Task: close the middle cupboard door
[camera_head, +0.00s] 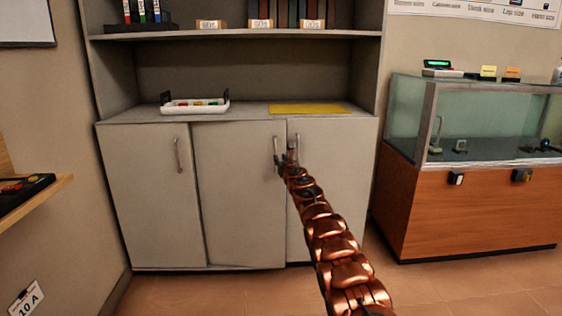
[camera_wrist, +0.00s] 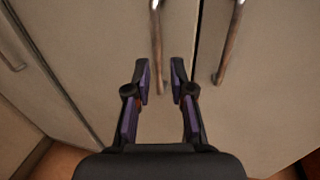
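The grey cupboard has three doors side by side. The middle door (camera_head: 235,190) looks slightly ajar, its right edge standing a little forward; it also fills the centre of the wrist view (camera_wrist: 100,50). Its upright metal handle (camera_head: 276,149) is near its right edge. In the wrist view this handle (camera_wrist: 157,40) reaches down to between my fingertips; I cannot tell whether they touch it. My gripper (camera_wrist: 161,75) is open in front of the middle door. In the head view my gripper (camera_head: 284,164) is small and dark and partly covers the doors' meeting edges.
The left door (camera_head: 150,200) and right door (camera_head: 335,185) look shut. The right door's handle (camera_wrist: 230,42) is close to my gripper's right side. A white tray (camera_head: 195,109) and yellow mat (camera_head: 308,109) lie on the counter. A glass display case (camera_head: 480,115) stands at right.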

